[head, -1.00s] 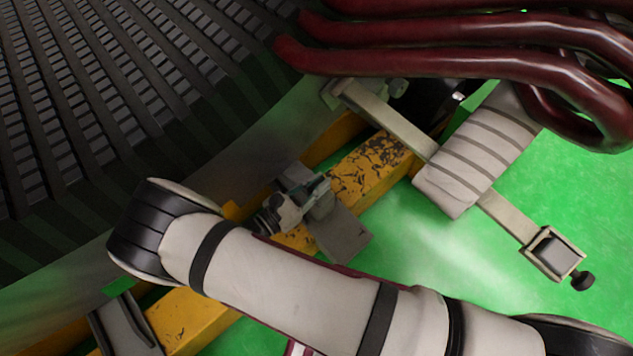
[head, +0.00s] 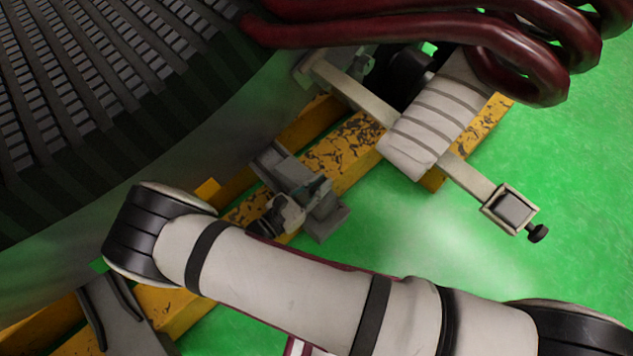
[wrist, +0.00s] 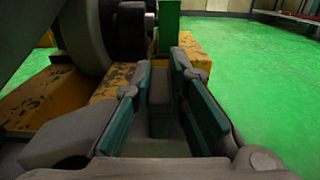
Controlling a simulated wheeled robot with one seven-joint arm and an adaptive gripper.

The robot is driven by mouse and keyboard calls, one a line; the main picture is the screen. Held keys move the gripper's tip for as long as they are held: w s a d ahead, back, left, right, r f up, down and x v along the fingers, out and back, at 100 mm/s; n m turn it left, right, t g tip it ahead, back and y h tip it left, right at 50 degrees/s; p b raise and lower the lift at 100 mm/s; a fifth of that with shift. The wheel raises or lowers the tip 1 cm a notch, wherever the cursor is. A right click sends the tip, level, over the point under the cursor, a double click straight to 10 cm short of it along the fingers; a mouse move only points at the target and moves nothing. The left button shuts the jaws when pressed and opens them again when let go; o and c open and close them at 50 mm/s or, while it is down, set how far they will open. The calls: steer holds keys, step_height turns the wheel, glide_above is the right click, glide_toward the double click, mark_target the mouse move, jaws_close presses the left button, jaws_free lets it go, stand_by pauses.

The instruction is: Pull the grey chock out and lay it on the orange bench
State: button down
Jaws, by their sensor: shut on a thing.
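The grey chock (wrist: 159,92) stands between the teal-padded jaws of my gripper (wrist: 163,108) in the wrist view. My gripper is shut on it. In the head view my gripper (head: 318,192) is at the yellow beam, beside the dark stator, and partly hides the chock. Grey metal (head: 275,163) shows on the stator side of the jaws, and a flat grey part (head: 325,222) shows below them. I cannot tell which of these belong to the chock, or whether it touches the beam. I cannot make out the orange bench.
The large ribbed stator (head: 90,110) fills the upper left. The worn yellow beam (head: 345,150) runs diagonally past it. A wrapped block (head: 425,130) on a bar and dark red pipes (head: 420,35) lie at upper right. Green floor (head: 570,180) is open on the right.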

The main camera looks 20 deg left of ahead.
steer(key=shift+s+d, duration=0.1)
steer(key=shift+d, duration=0.05)
steer(key=c, duration=1.5)
jaws_free()
steer(key=v, duration=0.7)
steer(key=shift+s, duration=0.25)
